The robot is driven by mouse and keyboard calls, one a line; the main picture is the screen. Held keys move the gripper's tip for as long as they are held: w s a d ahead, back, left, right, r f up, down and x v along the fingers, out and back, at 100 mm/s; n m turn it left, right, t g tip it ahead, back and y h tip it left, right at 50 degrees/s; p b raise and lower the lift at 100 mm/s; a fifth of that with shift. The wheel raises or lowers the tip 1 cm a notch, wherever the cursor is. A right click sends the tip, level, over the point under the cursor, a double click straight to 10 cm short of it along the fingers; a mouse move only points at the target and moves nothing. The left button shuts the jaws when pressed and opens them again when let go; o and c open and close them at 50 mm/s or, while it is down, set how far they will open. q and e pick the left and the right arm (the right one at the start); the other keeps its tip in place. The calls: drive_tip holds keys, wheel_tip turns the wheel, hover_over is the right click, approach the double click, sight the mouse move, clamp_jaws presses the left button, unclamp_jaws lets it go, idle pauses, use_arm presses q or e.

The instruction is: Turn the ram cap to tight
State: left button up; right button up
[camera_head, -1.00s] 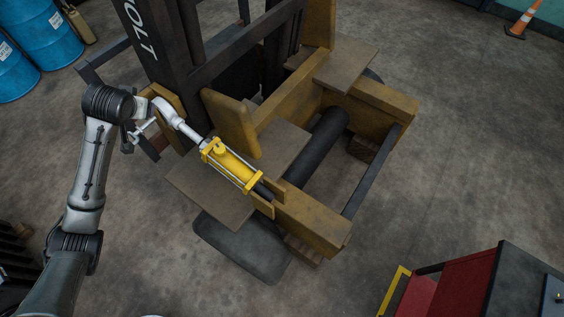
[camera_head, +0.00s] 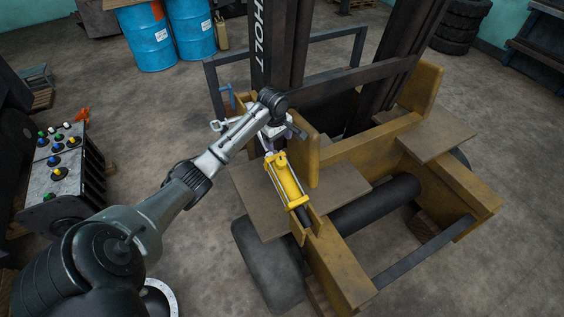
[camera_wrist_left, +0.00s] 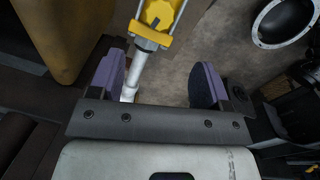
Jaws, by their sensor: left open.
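The ram (camera_head: 286,184) is a yellow cylinder lying slanted on the forklift frame, with its rod toward the mast. In the left wrist view, a yellow many-sided cap (camera_wrist_left: 159,13) shows at the top edge, partly cut off. The pale rod (camera_wrist_left: 134,73) runs down from the ram's end toward my left gripper. My left gripper (camera_head: 287,132) is at the rod end, beyond the yellow body. It is open, with purple-grey pads; in the left wrist view (camera_wrist_left: 158,78) the rod lies between the fingers, nearer the left one. The cap is ahead of the fingertips, apart from them.
The dark mast (camera_head: 287,50) stands just behind the gripper. A yellow upright plate (camera_head: 304,153) is close on its right. A brown board (camera_head: 250,196) lies beside the ram. A control panel (camera_head: 62,165) is at the left and blue drums (camera_head: 150,38) are at the back.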

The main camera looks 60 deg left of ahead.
sight(281, 161)
use_arm(q)
drive_tip(key=f, duration=0.8)
drive_tip(key=w+f, duration=0.1)
drive_tip(key=f, duration=0.4)
drive_tip(key=shift+w+r, duration=0.1)
drive_tip(key=c, duration=0.9)
